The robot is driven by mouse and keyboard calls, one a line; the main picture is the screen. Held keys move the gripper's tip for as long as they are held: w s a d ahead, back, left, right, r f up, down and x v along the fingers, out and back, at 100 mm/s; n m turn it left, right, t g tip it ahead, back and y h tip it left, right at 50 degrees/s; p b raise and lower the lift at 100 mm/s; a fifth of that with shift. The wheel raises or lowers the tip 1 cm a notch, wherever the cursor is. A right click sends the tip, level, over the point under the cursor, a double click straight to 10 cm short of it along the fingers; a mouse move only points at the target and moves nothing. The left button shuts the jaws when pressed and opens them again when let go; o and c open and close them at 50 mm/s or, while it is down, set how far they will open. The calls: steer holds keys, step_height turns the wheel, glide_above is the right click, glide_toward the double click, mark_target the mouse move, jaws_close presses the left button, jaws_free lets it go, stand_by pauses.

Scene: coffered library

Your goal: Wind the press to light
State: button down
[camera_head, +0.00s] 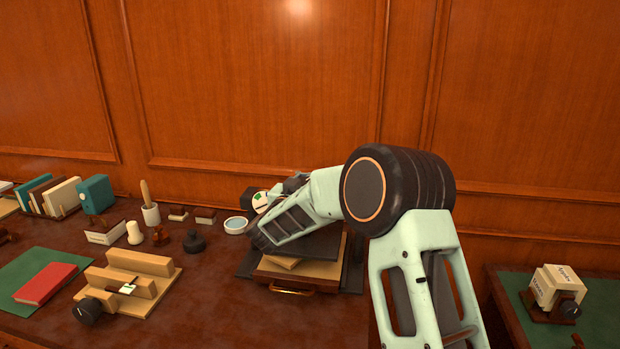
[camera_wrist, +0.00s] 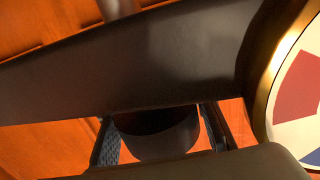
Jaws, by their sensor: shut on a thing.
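The press (camera_head: 318,268) stands on the dark table, with a dark top plate, a wooden body and a brass handle at its front. My arm covers much of it from above. A round dial with a green mark (camera_head: 260,201) shows beside my arm at the back left. In the wrist view, part of a brass-rimmed dial (camera_wrist: 301,95) with red and blue sectors is at the right edge. My gripper (camera_wrist: 160,145) is shut on a dark round knob (camera_wrist: 155,142), one finger on each side. A dark bar (camera_wrist: 120,65) crosses above it. The fingertips are hidden in the head view.
Left of the press are a dark stamp-like piece (camera_head: 194,242), a round blue-topped dish (camera_head: 236,225) and a wooden block with a black knob (camera_head: 130,283). A red book (camera_head: 46,284) lies on a green mat. The wood-panelled wall is close behind.

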steer(key=shift+s+d+f, duration=0.1)
steer(key=shift+f, duration=0.35)
steer(key=c, duration=2.1)
jaws_free()
steer(key=o, duration=0.6)
steer(key=shift+r, duration=0.25)
steer(key=shift+r, duration=0.2)
step_height(320, 180, up, 10)
steer(key=shift+f, duration=0.15)
